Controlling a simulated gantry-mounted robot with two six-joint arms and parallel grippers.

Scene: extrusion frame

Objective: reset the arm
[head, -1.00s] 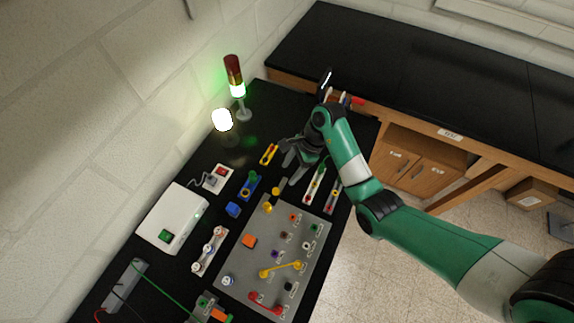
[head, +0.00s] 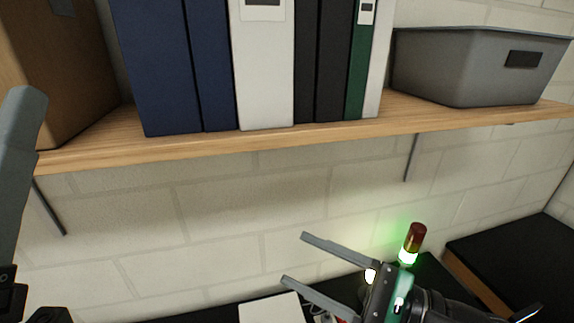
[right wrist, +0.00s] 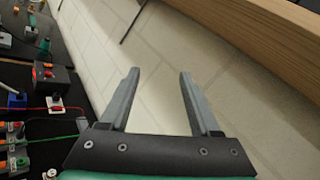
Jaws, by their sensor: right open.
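My right gripper (head: 294,258) is open and empty in the lower middle of the head view. Its two grey fingers point left, in front of the block wall and below the shelf. In the right wrist view its fingers (right wrist: 159,73) stand apart with only wall between them. One grey finger of my left gripper (head: 22,140) stands upright at the left edge of the head view, in front of a brown box. Its other finger is not visible, so its opening cannot be told.
A wooden shelf (head: 300,134) holds several binders (head: 220,70), a brown box (head: 65,60) and a grey bin (head: 470,65). A signal tower (head: 412,243) glows green behind my right gripper. Bench equipment with cables (right wrist: 50,110) lies left in the right wrist view.

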